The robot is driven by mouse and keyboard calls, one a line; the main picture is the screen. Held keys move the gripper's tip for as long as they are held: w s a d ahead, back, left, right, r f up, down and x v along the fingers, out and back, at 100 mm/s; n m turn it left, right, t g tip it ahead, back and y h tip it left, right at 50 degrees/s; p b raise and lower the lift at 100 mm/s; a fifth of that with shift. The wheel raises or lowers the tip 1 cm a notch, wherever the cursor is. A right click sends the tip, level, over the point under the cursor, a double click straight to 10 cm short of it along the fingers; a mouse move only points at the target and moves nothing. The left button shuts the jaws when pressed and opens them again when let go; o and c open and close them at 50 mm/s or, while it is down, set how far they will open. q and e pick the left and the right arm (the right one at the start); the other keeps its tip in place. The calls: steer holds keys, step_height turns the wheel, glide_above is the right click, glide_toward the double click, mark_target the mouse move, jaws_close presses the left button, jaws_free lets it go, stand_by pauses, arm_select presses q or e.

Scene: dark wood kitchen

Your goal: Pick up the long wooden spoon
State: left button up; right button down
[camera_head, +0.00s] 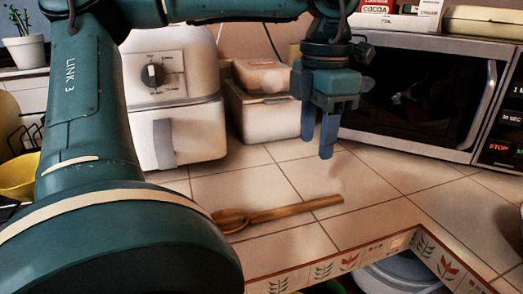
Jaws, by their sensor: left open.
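The long wooden spoon (285,212) lies flat on the tiled counter (385,205). Its bowl end is at the left, close to my arm in the picture, and its handle points right and slightly away. My left gripper (318,140) hangs over the counter above and behind the spoon, with its blue fingers pointing down. It is open and empty, apart from the spoon. My right gripper does not show.
A white air fryer (172,95) and light containers (262,108) stand at the back. A microwave (420,90) with boxes on top stands at the back right. The counter's patterned front edge (345,262) is near the spoon. Counter around the handle is clear.

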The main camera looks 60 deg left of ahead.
arm_select(q)
steer(key=b, duration=0.1)
glide_above(308, 204)
step_height(308, 204, down, 7)
steer(key=shift+w+f, duration=0.1)
steer(key=shift+f, duration=0.05)
step_height(308, 204, down, 5)
steer(key=shift+r+b, duration=0.1)
steer(key=shift+b, duration=0.45)
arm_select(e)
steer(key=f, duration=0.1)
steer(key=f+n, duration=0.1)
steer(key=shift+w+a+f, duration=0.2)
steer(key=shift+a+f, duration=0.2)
arm_select(q)
steer(key=shift+c, duration=0.4)
jaws_close()
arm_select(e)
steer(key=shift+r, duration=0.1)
